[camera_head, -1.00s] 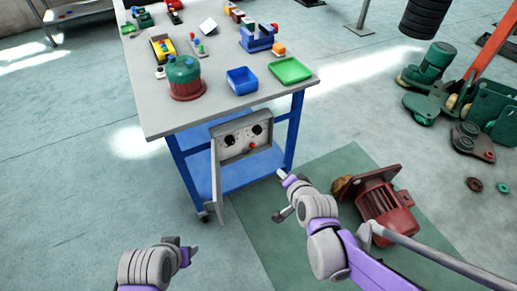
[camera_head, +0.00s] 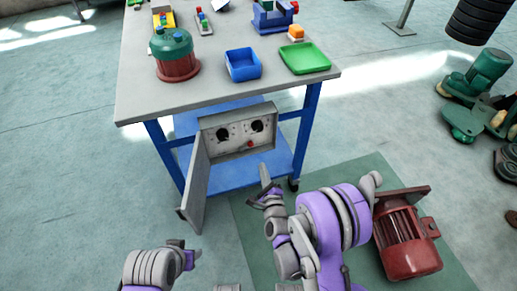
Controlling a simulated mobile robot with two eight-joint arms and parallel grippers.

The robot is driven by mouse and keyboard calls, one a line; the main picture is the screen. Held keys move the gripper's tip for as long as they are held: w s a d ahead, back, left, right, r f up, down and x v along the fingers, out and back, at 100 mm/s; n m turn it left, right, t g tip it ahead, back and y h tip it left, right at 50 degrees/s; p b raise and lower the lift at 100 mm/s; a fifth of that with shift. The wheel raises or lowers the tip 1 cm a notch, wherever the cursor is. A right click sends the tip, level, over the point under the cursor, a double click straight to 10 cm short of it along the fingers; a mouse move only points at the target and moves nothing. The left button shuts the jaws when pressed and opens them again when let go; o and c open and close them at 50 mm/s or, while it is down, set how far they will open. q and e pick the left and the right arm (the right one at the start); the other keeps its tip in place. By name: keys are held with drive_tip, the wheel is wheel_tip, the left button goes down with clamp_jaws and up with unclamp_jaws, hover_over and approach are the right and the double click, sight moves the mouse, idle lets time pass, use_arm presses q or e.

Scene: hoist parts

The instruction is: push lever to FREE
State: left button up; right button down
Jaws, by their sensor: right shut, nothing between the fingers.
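A grey control box (camera_head: 238,135) with its door (camera_head: 195,180) hanging open sits under the front edge of the blue workbench. Its face has two round black dials (camera_head: 257,126) and a small red knob (camera_head: 250,143). I cannot make out a lever or the word FREE at this size. My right gripper (camera_head: 265,174) is shut and empty, just below and in front of the box, apart from it as far as I can see. My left gripper (camera_head: 191,257) is low at the bottom of the view, away from the box; its jaws are too unclear to judge.
The bench top (camera_head: 205,100) holds a green and red round housing (camera_head: 175,60), a blue tray (camera_head: 243,65) and a green tray (camera_head: 304,60). A red motor (camera_head: 408,245) lies on the green floor mat, right of my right arm. The floor on the left is clear.

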sight(255, 143)
drive_tip(key=shift+s+a, duration=0.1)
drive_tip(key=x, duration=1)
drive_tip(key=shift+b, duration=0.4)
